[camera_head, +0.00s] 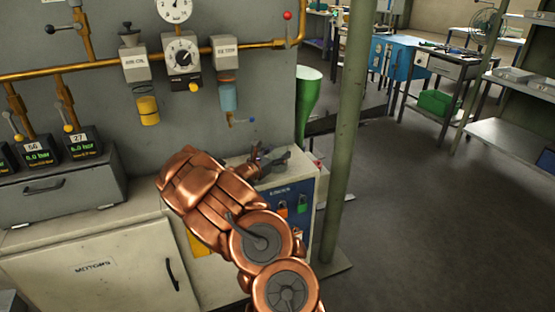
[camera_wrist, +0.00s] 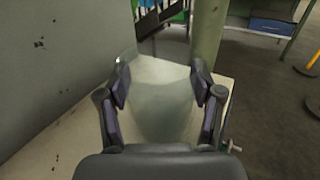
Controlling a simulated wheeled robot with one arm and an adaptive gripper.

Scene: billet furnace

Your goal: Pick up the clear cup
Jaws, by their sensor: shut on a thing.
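In the wrist view my gripper (camera_wrist: 161,88) has one finger on each side of a clear cup (camera_wrist: 160,105). The cup is see-through and faintly greenish, and the finger pads press against its sides. Its lower part is hidden behind the gripper's dark palm. In the head view my gripper (camera_head: 268,161) is at the end of my copper-coloured arm, over the back right of the cabinet top. The cup cannot be made out clearly there.
A pale cabinet top (camera_head: 60,227) lies below, with pressure boxes (camera_head: 83,142) at left. Brass pipes and gauges (camera_head: 183,55) line the grey wall behind. A green post (camera_head: 347,130) stands close at right. Open floor (camera_head: 420,220) lies beyond it.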

